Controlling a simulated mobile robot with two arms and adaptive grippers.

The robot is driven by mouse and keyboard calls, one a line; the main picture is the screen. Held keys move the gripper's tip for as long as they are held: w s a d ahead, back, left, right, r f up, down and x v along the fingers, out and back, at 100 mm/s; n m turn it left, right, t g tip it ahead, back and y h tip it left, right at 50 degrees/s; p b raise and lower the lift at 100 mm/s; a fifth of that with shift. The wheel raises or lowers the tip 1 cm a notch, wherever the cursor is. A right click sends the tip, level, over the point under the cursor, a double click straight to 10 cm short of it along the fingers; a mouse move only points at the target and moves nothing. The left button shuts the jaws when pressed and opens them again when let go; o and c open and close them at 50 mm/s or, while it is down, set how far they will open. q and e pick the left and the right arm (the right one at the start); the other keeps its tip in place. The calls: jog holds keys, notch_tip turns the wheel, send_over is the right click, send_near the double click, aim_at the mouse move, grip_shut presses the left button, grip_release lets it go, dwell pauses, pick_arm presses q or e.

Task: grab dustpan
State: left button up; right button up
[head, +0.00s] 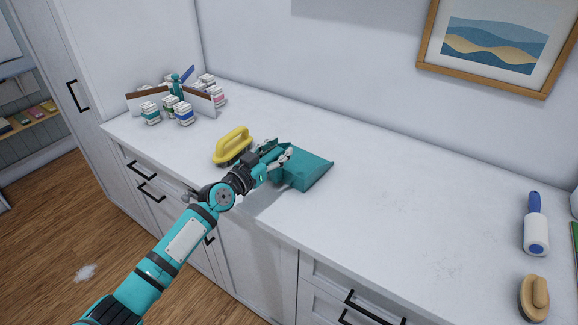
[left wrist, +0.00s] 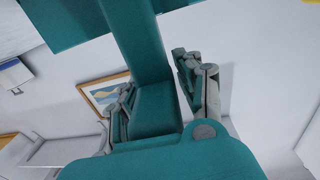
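The teal dustpan (head: 308,168) lies on the white counter, its pan toward the right and its handle end toward my left gripper (head: 282,160). In the left wrist view, the teal handle (left wrist: 140,45) runs between the two grey fingers of the left gripper (left wrist: 156,82). The left finger overlaps the handle's edge, and a narrow gap shows between the handle and the right finger. The gripper looks open around the handle. The fingers partly hide the handle in the head view. My right gripper is not in view.
Several small bottles (head: 184,113) with an organizer are at the back left. A blue-and-white lint roller (head: 536,225) and a wooden brush (head: 535,297) lie at the right. The counter (head: 410,200) between is clear.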

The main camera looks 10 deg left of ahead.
pick_arm(q)
grip_shut()
jog(key=shift+r, duration=0.1)
